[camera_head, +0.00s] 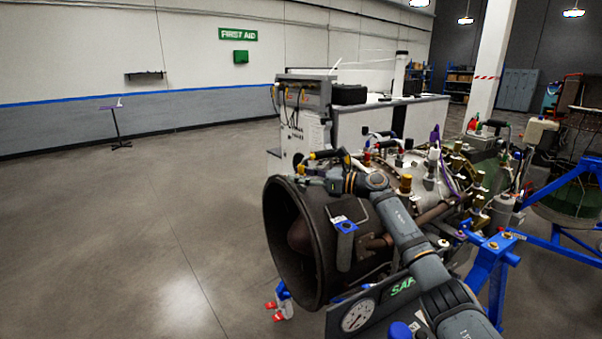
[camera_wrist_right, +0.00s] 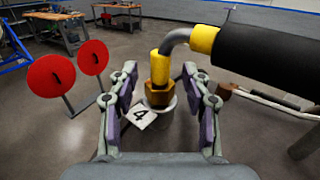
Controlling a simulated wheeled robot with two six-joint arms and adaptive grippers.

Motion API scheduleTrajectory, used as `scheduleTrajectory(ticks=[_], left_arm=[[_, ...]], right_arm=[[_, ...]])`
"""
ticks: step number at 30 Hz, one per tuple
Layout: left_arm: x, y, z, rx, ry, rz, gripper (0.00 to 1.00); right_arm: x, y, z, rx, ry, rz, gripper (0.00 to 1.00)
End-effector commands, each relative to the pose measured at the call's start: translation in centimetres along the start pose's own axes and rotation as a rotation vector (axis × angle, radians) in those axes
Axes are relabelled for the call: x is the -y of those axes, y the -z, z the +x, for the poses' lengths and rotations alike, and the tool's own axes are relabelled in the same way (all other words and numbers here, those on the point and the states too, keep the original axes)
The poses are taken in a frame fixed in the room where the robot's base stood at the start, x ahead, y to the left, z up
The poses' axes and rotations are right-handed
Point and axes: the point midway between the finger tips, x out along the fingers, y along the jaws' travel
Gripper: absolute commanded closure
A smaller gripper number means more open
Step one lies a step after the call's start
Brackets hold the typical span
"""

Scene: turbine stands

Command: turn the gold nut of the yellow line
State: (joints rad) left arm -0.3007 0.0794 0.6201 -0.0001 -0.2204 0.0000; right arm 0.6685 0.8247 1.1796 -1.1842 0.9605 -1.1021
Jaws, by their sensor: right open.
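In the right wrist view, the gold nut (camera_wrist_right: 158,97) is a hexagonal brass-coloured piece on a pale round fitting. A yellow sleeve (camera_wrist_right: 160,66) rises from it to a bent grey pipe with a second yellow band and a thick black hose. My right gripper (camera_wrist_right: 158,78) is open, with one finger on each side of the nut and visible gaps between. In the head view my right gripper (camera_head: 314,171) is small, above the turbine's front, with yellow parts near it; the nut cannot be made out there. My left gripper is not in view.
The turbine (camera_head: 290,240) has a wide dark intake and crowded fittings on top. A blue stand (camera_head: 490,262) is at right. A white tag marked 4 (camera_wrist_right: 139,115) sits beside the nut, and two red discs (camera_wrist_right: 51,76) stand at left. Open floor lies left of the turbine.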

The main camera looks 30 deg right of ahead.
Motion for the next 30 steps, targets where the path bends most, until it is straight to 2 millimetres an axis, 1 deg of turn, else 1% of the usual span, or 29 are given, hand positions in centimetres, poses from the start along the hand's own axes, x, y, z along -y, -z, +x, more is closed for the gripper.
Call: scheduleTrajectory(ticks=[2,5,13,23,28,30], left_arm=[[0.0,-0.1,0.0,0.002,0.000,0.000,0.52],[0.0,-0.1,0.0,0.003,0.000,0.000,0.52],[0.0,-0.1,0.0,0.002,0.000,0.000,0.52],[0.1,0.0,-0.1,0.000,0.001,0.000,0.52],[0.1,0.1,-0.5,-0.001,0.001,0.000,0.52],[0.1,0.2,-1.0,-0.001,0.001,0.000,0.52]], right_arm=[[0.0,0.0,0.0,0.000,0.000,0.000,0.51],[0.0,0.0,0.0,0.000,0.000,0.000,0.64],[0.0,0.0,-0.1,0.000,0.000,0.000,1.00],[0.0,0.1,-0.1,-0.002,0.016,0.001,1.00],[-0.1,0.0,-0.1,-0.004,0.080,-0.002,1.00],[-0.1,0.0,-0.1,-0.006,0.122,-0.001,1.00]])
